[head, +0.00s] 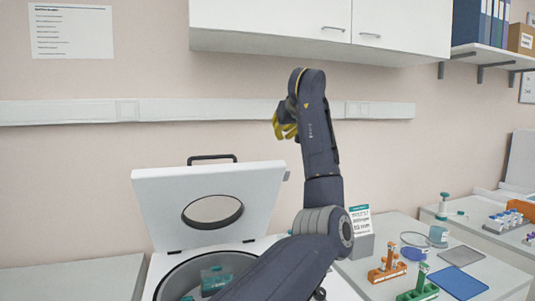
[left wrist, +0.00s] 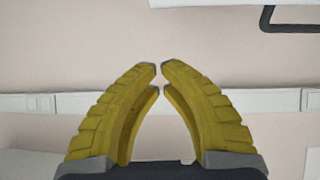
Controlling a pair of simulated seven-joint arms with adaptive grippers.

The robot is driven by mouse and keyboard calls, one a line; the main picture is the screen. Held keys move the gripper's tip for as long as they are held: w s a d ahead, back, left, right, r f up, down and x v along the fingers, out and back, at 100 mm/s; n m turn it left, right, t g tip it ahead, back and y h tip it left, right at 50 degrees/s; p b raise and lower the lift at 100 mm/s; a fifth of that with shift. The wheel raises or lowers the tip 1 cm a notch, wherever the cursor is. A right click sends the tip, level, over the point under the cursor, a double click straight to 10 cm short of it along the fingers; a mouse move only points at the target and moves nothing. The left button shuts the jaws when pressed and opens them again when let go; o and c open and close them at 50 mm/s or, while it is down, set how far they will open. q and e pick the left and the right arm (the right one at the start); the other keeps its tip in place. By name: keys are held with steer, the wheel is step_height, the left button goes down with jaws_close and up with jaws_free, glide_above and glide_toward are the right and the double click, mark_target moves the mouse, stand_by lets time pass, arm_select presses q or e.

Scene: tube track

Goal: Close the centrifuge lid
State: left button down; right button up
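The centrifuge lid (head: 158,205) is a white square panel with a round window (head: 212,212) and a dark handle (head: 212,158) on its top edge. It stands raised, nearly upright, behind the open bowl (head: 178,284), which holds teal-labelled items. My left gripper (head: 285,130) has yellow fingers and is up in the air, right of and above the lid, apart from it. In the left wrist view its fingertips (left wrist: 160,68) nearly meet with nothing between them. The dark lid handle (left wrist: 290,28) shows at the top right there. My right gripper is not in view.
My left arm covers the bowl's right side. On the bench at right are an orange rack (head: 387,268), a green rack (head: 418,288), a blue mat (head: 458,282) and a labelled box (head: 361,240). A white wall cabinet (head: 270,18) hangs above.

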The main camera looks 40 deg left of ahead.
arm_select(q)
steer(key=shift+g, duration=0.5)
steer(key=a+f, duration=0.6)
steer(key=shift+s+a+f, duration=0.1)
steer(key=shift+a, duration=0.25)
steer(key=shift+s+d+f, duration=0.4)
steer(key=shift+d+f, duration=0.1)
steer(key=shift+d, duration=0.1)
steer(key=shift+d, duration=0.1)
